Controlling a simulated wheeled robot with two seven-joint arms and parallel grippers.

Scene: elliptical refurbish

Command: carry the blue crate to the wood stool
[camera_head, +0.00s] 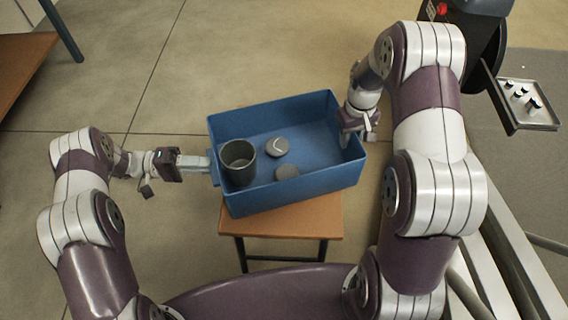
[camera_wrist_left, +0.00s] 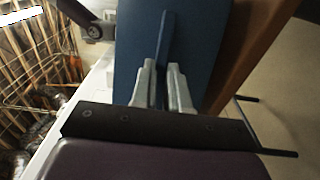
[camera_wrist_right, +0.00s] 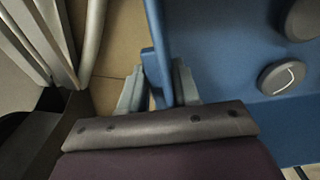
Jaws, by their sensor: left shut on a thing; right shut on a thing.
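The blue crate (camera_head: 300,196) is in the middle of the head view, over the wood stool (camera_head: 288,222). The stool's brown top shows below and in front of the crate. I cannot tell whether the crate's bottom touches it. A grey cup (camera_head: 239,164) and two grey round lidded things (camera_head: 277,147) (camera_head: 287,172) are in the crate. My left gripper (camera_head: 208,164) is shut on the crate's left end; its fingers pinch the blue wall in the left wrist view (camera_wrist_left: 166,90). My right gripper (camera_head: 347,136) is shut on the right end wall, as the right wrist view (camera_wrist_right: 160,88) also shows.
A brown table (camera_head: 22,62) stands at the far left. A small metal tray (camera_head: 526,103) with several small items is at the right, next to a dark machine (camera_head: 482,20). Metal rails (camera_head: 510,265) run at the lower right. The tiled floor beyond the crate is clear.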

